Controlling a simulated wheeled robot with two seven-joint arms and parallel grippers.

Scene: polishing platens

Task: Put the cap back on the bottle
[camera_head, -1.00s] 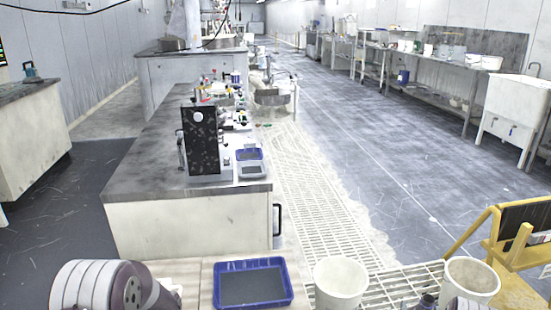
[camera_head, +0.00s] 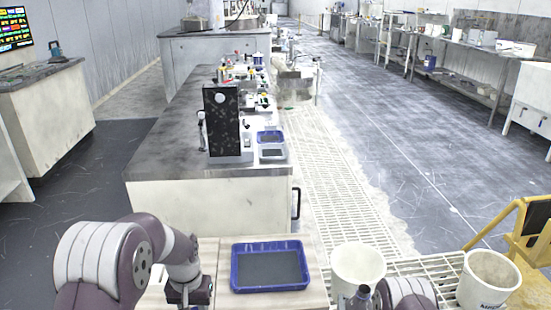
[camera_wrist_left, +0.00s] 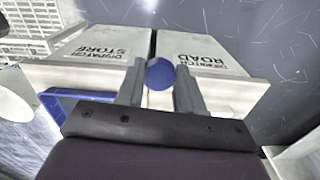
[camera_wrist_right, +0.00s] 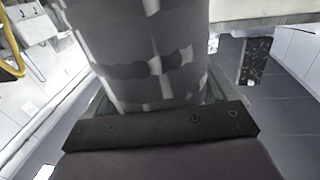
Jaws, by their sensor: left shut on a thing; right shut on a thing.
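A round blue cap (camera_wrist_left: 159,74) sits between the two fingers of my left gripper (camera_wrist_left: 160,85), which is shut on it. In the head view my left arm comes in from the left, with its wrist over the table's left end; the cap does not show there. My right gripper (camera_wrist_right: 155,100) is shut on a dark, glossy bottle (camera_wrist_right: 135,45), which fills much of the right wrist view. The bottle's narrow top (camera_head: 362,291) shows at the bottom edge of the head view, beside my right arm. Its lower part is cut off. Cap and bottle are apart.
A blue tray (camera_head: 234,271) lies on the pale table. White bins (camera_head: 358,266) and (camera_head: 491,278) stand right of it, near a yellow frame (camera_head: 505,235). In the left wrist view, two pale surfaces read DISPATCH STORE (camera_wrist_left: 105,45) and DISPATCH ROAD (camera_wrist_left: 200,48).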

